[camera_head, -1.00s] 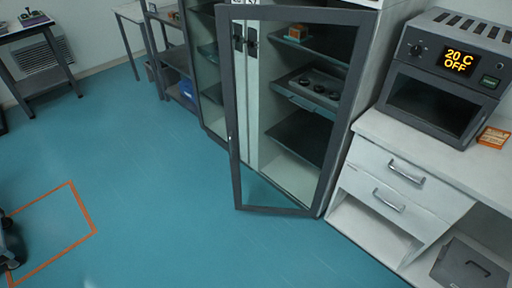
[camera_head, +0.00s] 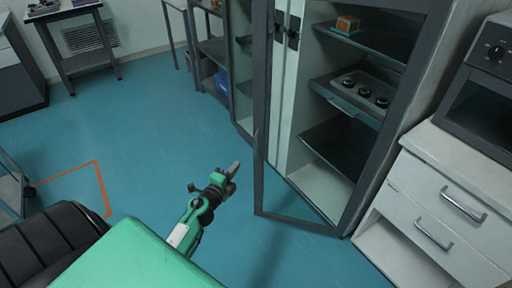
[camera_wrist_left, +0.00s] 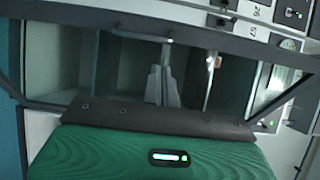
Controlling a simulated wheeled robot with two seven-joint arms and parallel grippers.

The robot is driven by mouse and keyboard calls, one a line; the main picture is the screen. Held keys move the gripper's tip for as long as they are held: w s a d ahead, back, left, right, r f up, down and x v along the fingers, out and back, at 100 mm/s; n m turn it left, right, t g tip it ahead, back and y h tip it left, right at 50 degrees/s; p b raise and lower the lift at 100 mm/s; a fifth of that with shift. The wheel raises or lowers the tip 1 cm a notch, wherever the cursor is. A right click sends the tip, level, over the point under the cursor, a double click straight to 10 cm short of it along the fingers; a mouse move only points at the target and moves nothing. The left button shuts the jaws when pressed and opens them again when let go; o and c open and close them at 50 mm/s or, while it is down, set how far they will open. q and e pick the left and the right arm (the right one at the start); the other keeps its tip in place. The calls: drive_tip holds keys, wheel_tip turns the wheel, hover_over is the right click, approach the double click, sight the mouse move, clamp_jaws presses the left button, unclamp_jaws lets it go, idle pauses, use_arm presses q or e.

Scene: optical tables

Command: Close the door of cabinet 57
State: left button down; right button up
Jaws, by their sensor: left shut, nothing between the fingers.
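The cabinet (camera_head: 292,85) stands right of centre in the head view, with dark shelves inside. Its dark-framed glass door (camera_head: 262,140) is ajar, standing out from the cabinet front, with its free edge on the left. In the left wrist view the door frame (camera_wrist_left: 120,22) crosses the top, and number labels, one seemingly 57, show at upper right. My left gripper (camera_head: 235,167) is shut and empty, left of the door's free edge in the head view. In the wrist view its fingers (camera_wrist_left: 163,86) overlap the glass; contact cannot be told. My right gripper is out of view.
A white drawer unit (camera_head: 440,205) with an oven-like device (camera_head: 485,100) on it stands right of the door.

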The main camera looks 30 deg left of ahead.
use_arm(q)
drive_tip(key=w+a, duration=0.1)
drive_tip(key=w, duration=1.1)
drive_tip(key=shift+w+a, duration=0.15)
drive_tip(key=shift+w+f, duration=0.1)
